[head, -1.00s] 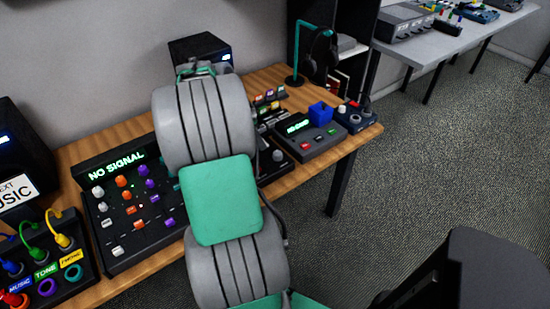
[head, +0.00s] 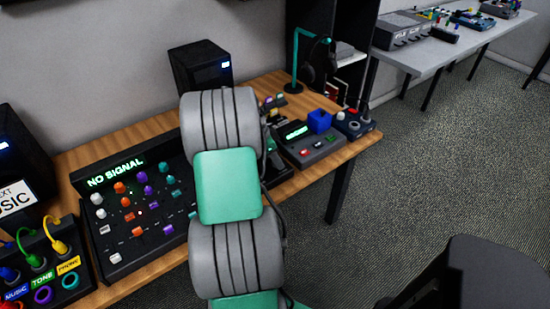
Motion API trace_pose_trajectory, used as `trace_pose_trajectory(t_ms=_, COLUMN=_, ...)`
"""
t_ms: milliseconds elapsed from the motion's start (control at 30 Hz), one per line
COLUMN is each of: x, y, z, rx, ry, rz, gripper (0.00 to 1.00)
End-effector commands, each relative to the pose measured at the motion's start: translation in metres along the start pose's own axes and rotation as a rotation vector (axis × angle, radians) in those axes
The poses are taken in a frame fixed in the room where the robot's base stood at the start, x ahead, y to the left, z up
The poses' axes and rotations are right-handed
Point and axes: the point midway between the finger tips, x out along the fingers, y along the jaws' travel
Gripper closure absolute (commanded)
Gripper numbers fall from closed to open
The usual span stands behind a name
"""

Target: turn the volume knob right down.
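No knob carries a label I can read as volume. The mixer (head: 83,181) at left has rows of white, orange, purple and teal knobs, and its green display reads NO SIGNAL. A small dark blue box (head: 355,132) near the table's right end has a white knob (head: 341,116) and a red knob (head: 353,111) on top. My grey and teal arm stands in the middle of the view and covers the mixer's right side and the table beyond it. My gripper is hidden behind the arm, so its opening does not show.
A grey device (head: 313,151) with a green display and a blue block (head: 319,121) stands right of my arm. A black speaker (head: 200,68) and a teal headphone stand (head: 297,60) are behind. A patch panel with coloured cables (head: 40,262) is at lower left.

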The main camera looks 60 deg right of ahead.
Motion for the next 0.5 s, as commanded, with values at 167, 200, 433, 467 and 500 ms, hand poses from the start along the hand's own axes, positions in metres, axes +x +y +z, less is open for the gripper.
trace_pose_trajectory(t_ms=167, x=-0.0003, y=0.0000, z=0.0001, rx=0.000, ry=0.000, rz=0.000, gripper=0.74)
trace_pose_trajectory(t_ms=200, x=-0.0003, y=0.0000, z=0.0001, rx=-0.001, ry=0.000, rz=0.000, gripper=0.77)
trace_pose_trajectory(t_ms=433, x=-0.0004, y=0.0000, z=0.0001, rx=-0.001, ry=0.000, rz=0.000, gripper=0.96)
trace_pose_trajectory(t_ms=467, x=-0.0004, y=0.0000, z=0.0001, rx=-0.001, ry=0.000, rz=0.000, gripper=0.98)
trace_pose_trajectory(t_ms=500, x=-0.0004, y=0.0000, z=0.0002, rx=-0.001, ry=0.000, rz=0.000, gripper=1.00)
